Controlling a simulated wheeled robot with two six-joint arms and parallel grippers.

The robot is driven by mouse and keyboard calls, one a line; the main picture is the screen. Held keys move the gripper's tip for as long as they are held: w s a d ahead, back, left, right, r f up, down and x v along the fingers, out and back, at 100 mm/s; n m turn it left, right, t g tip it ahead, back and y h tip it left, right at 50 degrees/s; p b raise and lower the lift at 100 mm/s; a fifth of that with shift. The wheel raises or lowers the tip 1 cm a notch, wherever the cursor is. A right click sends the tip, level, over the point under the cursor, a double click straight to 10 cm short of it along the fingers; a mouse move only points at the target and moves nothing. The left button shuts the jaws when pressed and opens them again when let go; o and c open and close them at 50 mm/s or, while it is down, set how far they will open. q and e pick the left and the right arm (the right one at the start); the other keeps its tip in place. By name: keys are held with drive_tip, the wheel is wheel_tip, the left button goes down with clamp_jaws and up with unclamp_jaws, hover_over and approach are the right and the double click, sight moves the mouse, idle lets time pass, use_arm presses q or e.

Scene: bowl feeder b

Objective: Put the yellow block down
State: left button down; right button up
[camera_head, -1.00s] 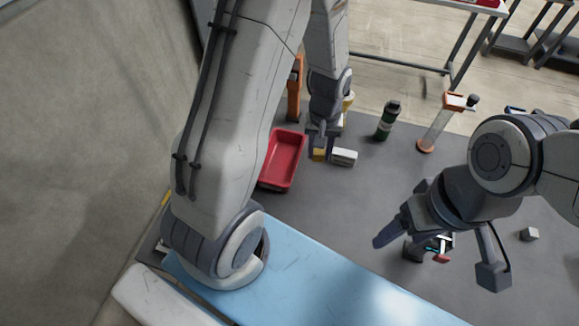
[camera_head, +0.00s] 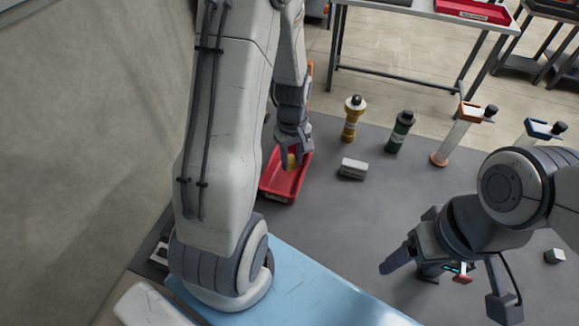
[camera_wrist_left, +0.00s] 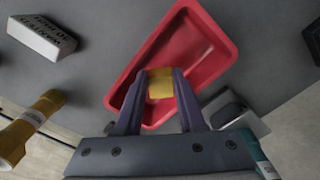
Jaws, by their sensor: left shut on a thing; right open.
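My left gripper (camera_head: 293,165) is shut on the yellow block (camera_head: 291,161). In the left wrist view the yellow block (camera_wrist_left: 161,83) sits between the two fingers, with the red tray (camera_wrist_left: 214,42) behind it. In the head view the block is over the red tray (camera_head: 271,181); I cannot tell how high it is above the tray's floor. My right gripper (camera_head: 449,281) is open at the lower right, over the grey table, with a small dark and red object between or behind its fingers.
A white and grey block (camera_head: 353,168) lies right of the tray. A yellow bottle (camera_head: 353,118), a green bottle (camera_head: 399,132) and two stands, one orange (camera_head: 462,133) and one blue (camera_head: 540,132), are farther back. A blue mat (camera_head: 310,291) lies in front.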

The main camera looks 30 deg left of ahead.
use_arm(q)
drive_tip(key=shift+a+f, duration=0.25)
drive_tip(key=shift+a, duration=0.1)
drive_tip(key=shift+f, duration=2)
drive_tip(key=shift+f, duration=0.1)
drive_tip(key=shift+f, duration=0.15)
drive_tip(key=c, duration=0.5)
unclamp_jaws()
drive_tip(key=shift+r, duration=0.2)
